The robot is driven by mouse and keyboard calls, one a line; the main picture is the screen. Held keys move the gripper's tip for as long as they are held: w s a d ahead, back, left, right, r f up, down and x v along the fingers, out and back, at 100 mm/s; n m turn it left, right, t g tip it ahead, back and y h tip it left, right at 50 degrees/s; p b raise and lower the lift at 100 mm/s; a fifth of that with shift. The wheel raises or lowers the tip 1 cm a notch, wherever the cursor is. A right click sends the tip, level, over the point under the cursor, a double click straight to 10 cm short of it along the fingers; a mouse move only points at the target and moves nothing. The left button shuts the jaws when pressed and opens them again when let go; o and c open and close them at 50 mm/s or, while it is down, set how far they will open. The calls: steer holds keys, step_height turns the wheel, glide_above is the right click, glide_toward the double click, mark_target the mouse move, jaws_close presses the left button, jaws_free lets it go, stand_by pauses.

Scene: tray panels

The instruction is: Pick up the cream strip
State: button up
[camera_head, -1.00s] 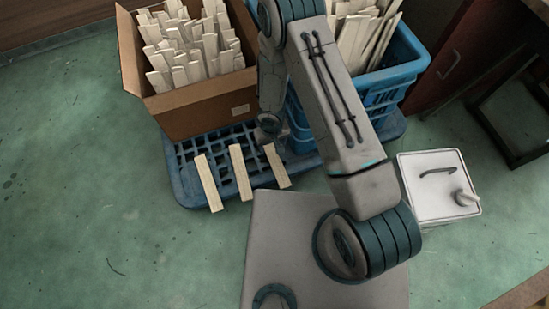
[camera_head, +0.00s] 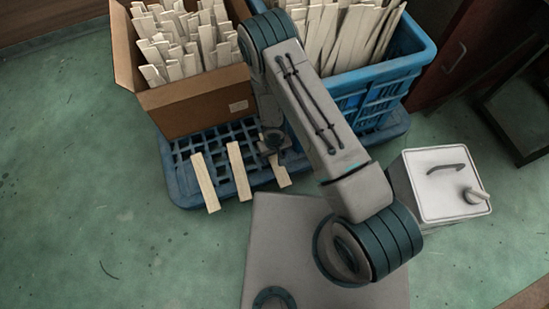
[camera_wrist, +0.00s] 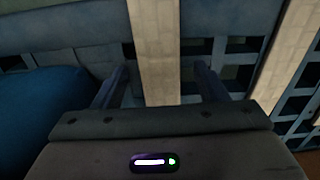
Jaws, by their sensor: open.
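Three cream strips lie side by side on the blue slatted pallet (camera_head: 183,186): a left one (camera_head: 205,182), a middle one (camera_head: 239,171) and a right one (camera_head: 280,175). My gripper (camera_wrist: 160,70) is open, with one finger on each side of a cream strip (camera_wrist: 154,40) in the wrist view, and the fingers look apart from it. In the head view this appears to be the right strip, whose upper part is hidden by my wrist. A second cream strip (camera_wrist: 290,55) lies to the right in the wrist view.
A cardboard box (camera_head: 200,104) full of cream strips stands at the pallet's back left. A blue crate (camera_head: 365,100) with more strips stands at the back right, close to my arm. A white lidded box (camera_head: 440,190) is at the right. The green floor at left is clear.

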steer(key=c, duration=1.1)
steer(key=shift+o, duration=0.2)
